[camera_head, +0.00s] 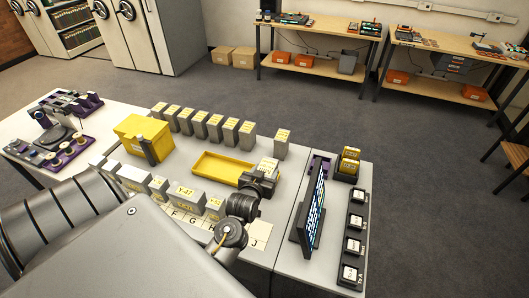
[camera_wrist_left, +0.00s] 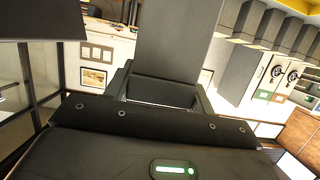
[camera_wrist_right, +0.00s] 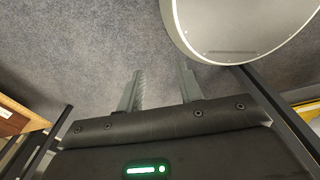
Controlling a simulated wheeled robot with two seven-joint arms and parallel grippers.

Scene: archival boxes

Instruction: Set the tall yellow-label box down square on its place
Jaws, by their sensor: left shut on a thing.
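The tall yellow-label box (camera_head: 267,166) is grey with a yellow label on top. It is held by my left gripper (camera_head: 260,183), which hides much of it in the head view. In the left wrist view the grey side of the box (camera_wrist_left: 178,42) rises between the fingers of the left gripper (camera_wrist_left: 160,92). Lettered cards run along the table's front, and the card marked J (camera_head: 258,238) is bare. My arm hides part of that row and the underside of the box. My right gripper (camera_wrist_right: 160,90) is open and empty, above grey carpet.
A front row of grey boxes (camera_head: 186,194) stands left of my left gripper. A yellow tray (camera_head: 222,170) and a larger yellow box (camera_head: 145,138) lie behind it. Several grey boxes (camera_head: 214,127) line the back.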

